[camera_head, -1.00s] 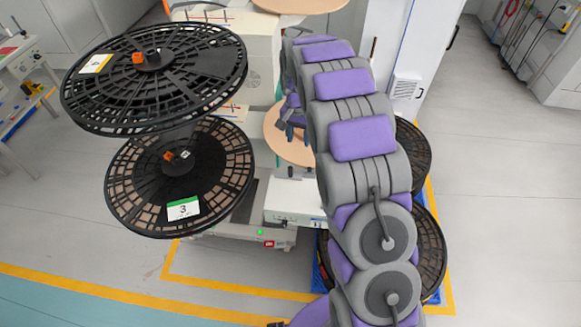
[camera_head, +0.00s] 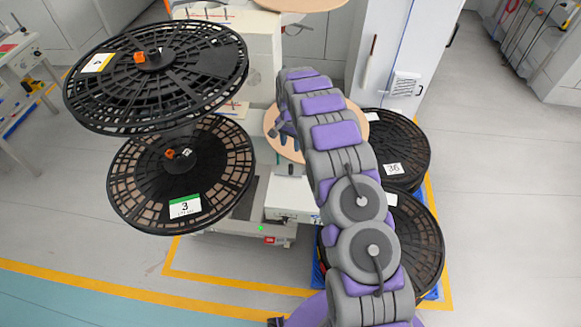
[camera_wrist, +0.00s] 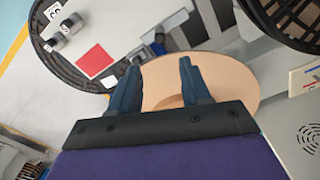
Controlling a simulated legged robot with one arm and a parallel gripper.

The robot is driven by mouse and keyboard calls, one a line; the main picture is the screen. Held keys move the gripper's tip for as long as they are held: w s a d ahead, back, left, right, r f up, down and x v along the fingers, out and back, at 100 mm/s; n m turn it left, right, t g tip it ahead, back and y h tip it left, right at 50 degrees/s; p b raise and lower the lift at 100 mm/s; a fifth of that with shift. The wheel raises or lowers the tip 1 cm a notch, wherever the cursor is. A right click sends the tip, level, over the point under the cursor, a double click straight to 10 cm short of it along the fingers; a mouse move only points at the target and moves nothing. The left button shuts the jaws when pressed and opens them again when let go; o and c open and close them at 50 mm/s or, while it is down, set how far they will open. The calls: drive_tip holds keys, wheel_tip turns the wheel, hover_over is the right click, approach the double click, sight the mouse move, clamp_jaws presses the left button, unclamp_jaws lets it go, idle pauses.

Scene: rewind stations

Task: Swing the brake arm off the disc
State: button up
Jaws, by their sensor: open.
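A tan disc (camera_head: 351,118) stands on the machine, partly hidden behind my arm in the head view. In the wrist view the tan disc (camera_wrist: 235,92) lies beyond my fingers and fills the gap between them. My gripper (camera_wrist: 158,68) is open and empty, its two blue fingers in front of the disc. It shows small beside the disc in the head view (camera_head: 285,127). A grey plate-like part with a dark knob (camera_wrist: 156,41) sits beyond the fingertips. I cannot tell whether this is the brake arm, or whether a finger touches it.
Two black reels stand at the left, the upper one (camera_head: 100,95) above the lower one (camera_head: 225,150). More black reels (camera_head: 410,150) lie on a blue base at the right. A white cabinet (camera_head: 385,60) is behind.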

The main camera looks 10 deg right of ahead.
sight(291, 165)
wheel_tip(291, 165, down, 15)
drive_tip(key=shift+r+b, duration=0.15)
drive_tip(key=shift+b, duration=0.9)
drive_tip(key=shift+c, duration=0.5)
clamp_jaws()
